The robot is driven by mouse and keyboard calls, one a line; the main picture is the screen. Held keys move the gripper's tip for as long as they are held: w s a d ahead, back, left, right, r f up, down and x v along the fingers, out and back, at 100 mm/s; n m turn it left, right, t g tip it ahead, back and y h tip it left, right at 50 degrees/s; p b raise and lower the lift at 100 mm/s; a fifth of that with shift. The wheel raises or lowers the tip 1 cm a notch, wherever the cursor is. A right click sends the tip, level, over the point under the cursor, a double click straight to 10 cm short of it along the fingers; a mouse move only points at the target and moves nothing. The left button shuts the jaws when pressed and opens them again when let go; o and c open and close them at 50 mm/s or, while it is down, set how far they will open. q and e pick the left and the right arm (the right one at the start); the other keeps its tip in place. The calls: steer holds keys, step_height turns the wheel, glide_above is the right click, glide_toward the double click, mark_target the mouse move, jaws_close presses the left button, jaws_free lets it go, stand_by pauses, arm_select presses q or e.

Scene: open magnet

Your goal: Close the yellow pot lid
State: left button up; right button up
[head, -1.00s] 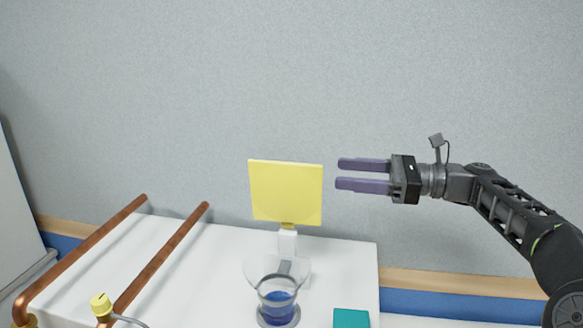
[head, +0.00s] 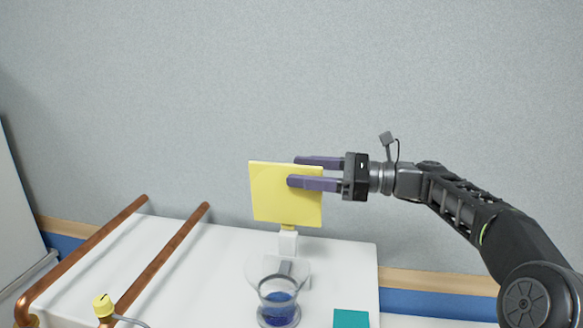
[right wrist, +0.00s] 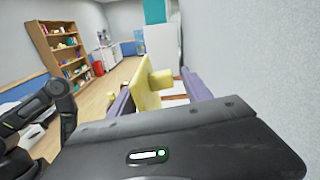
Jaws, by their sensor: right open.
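The yellow lid (head: 262,205) is a flat square plate. It stands upright on a white hinge-like mount (head: 288,243), behind a glass pot (head: 278,309) with blue contents. My right gripper (head: 294,171) is open at the lid's upper right part. One purple finger passes in front of the lid and the other lies behind its top edge. In the right wrist view the lid (right wrist: 146,93) shows between the two spread fingers; contact is unclear. My left gripper is not in view.
The white worktop (head: 215,260) bears a teal block (head: 351,319) at the front right. Two copper pipes (head: 160,260) and a yellow knob (head: 101,304) are at the left. A grey wall (head: 420,90) rises behind. Shelves (right wrist: 62,50) show in the right wrist view.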

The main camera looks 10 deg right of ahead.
steer(key=shift+x, duration=1.35)
steer(key=shift+c, duration=0.3)
jaws_close()
